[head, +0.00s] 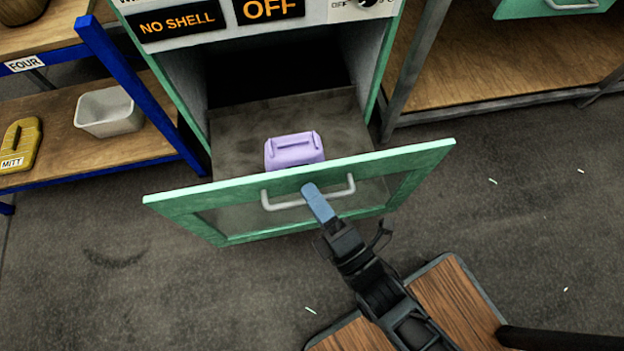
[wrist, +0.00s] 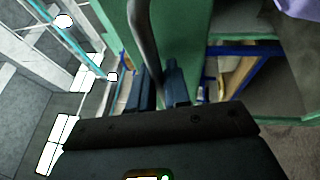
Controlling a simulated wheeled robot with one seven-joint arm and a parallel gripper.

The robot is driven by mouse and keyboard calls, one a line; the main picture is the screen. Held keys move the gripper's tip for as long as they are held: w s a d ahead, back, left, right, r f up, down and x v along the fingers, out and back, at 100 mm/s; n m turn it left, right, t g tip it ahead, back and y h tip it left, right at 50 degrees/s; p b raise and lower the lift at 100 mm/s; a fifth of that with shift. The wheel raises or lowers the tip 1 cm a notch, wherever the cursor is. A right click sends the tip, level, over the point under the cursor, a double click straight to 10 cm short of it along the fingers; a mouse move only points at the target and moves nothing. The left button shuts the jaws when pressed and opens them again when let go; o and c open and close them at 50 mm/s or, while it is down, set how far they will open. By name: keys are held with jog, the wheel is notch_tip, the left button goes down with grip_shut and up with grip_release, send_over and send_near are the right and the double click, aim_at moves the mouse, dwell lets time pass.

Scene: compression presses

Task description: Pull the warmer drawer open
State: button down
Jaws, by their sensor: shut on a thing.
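The warmer (head: 170,85) is a green-edged cabinet with displays reading "NO SHELL" and "OFF". Its drawer stands pulled out toward me, with a green-framed front panel (head: 425,160) that has a see-through middle. A pale bar handle (head: 278,205) runs across the front. My gripper (head: 318,200) is shut on this handle, right of its middle. In the wrist view the handle (wrist: 143,40) runs down to the blue fingers of my gripper (wrist: 160,88). A lilac block-like item (head: 294,152) lies in the drawer behind the front panel. Its lower part is hidden by the panel.
A blue-framed shelf (head: 135,85) at the left holds a white tub (head: 105,112) and a yellow mitt (head: 20,145). A wooden bench (head: 480,60) stands at the right. The floor (head: 110,285) left of the drawer is clear.

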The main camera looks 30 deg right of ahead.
jog(key=c, duration=1.2)
grip_release()
jog(key=shift+o, duration=0.2)
jog(key=v, duration=0.7)
jog(key=shift+s, duration=0.4)
jog(key=shift+f, duration=0.1)
